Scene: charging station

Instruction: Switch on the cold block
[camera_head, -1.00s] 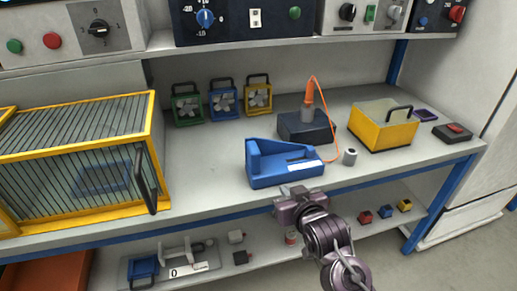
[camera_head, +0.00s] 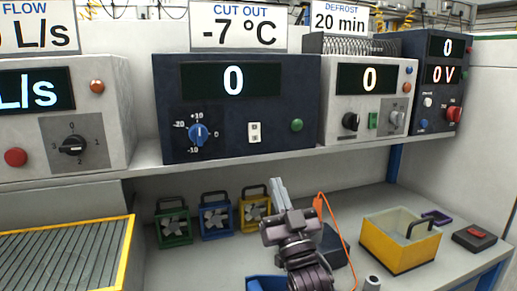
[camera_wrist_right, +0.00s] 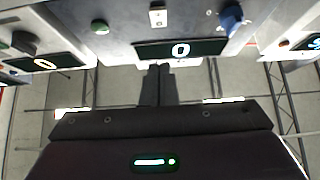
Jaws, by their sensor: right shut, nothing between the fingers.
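The navy control unit (camera_head: 237,78) stands on the upper shelf under a "CUT OUT -7 °C" sign. Its display reads 0. It carries a blue dial (camera_head: 198,134), a white rocker switch (camera_head: 254,132) and a green button (camera_head: 297,125). My right gripper (camera_head: 277,184) is shut and empty, pointing up below the shelf edge, apart from the unit. The right wrist view shows the unit inverted, with the dial (camera_wrist_right: 231,18), switch (camera_wrist_right: 158,17) and green button (camera_wrist_right: 100,26) beyond the fingers (camera_wrist_right: 159,70). A dark block (camera_head: 335,245) stands on the bench, partly hidden by my gripper.
A grey unit (camera_head: 372,85) and another dark unit (camera_head: 437,80) stand to the right; a light grey unit (camera_head: 65,115) stands left. Fans (camera_head: 214,217), a yellow bin (camera_head: 401,240) and a yellow-framed cage (camera_head: 65,255) are below. The shelf edge (camera_head: 250,162) overhangs the bench.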

